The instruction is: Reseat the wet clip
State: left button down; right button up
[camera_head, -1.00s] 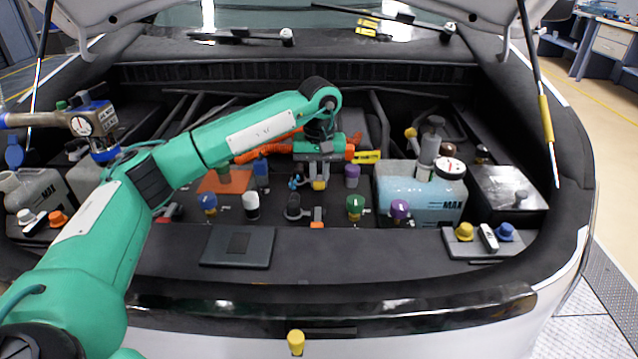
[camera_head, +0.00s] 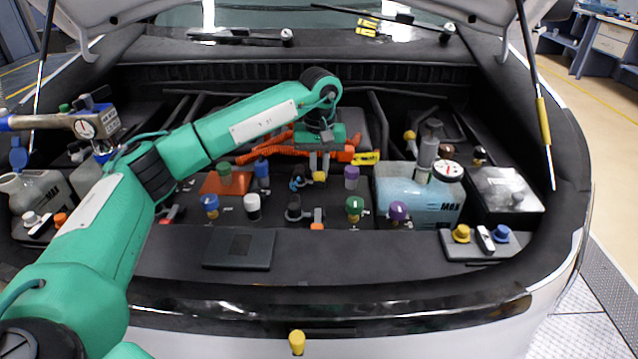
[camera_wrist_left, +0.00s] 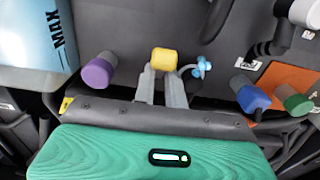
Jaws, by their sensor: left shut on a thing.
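My left gripper (camera_head: 319,166) reaches into the engine bay from the left, pointing down. Its two grey fingers (camera_wrist_left: 163,84) are shut on a small yellow block-like piece (camera_wrist_left: 164,60), which also shows in the head view (camera_head: 319,177). I cannot tell whether this piece is the wet clip or whether it is clear of the deck. A light-blue winged fitting (camera_wrist_left: 201,67) is just beside the fingers; it also shows in the head view (camera_head: 297,183). My right gripper is in neither view.
A purple cap (camera_wrist_left: 98,72) and a blue cap (camera_wrist_left: 248,95) flank the fingers. A blue coolant tank (camera_head: 418,200) stands at right, an orange hose (camera_head: 280,150) behind. More coloured caps stand in front. A flat dark pad (camera_head: 239,249) lies on the front ledge.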

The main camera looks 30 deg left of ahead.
pick_arm(q)
jog(key=shift+w+r, duration=0.15)
jog(key=shift+r, duration=0.15)
jog(key=shift+w+a+r+p, duration=0.3)
jog(key=shift+w+p, duration=0.05)
jog(key=shift+w, duration=0.15)
jog(key=shift+w+r, duration=0.1)
jog(key=shift+w+a+r, duration=0.1)
jog(key=shift+w, duration=0.05)
jog(key=shift+w+a+p, duration=0.2)
jog(key=shift+w+p, duration=0.2)
jog(key=c, duration=1.7)
grip_release()
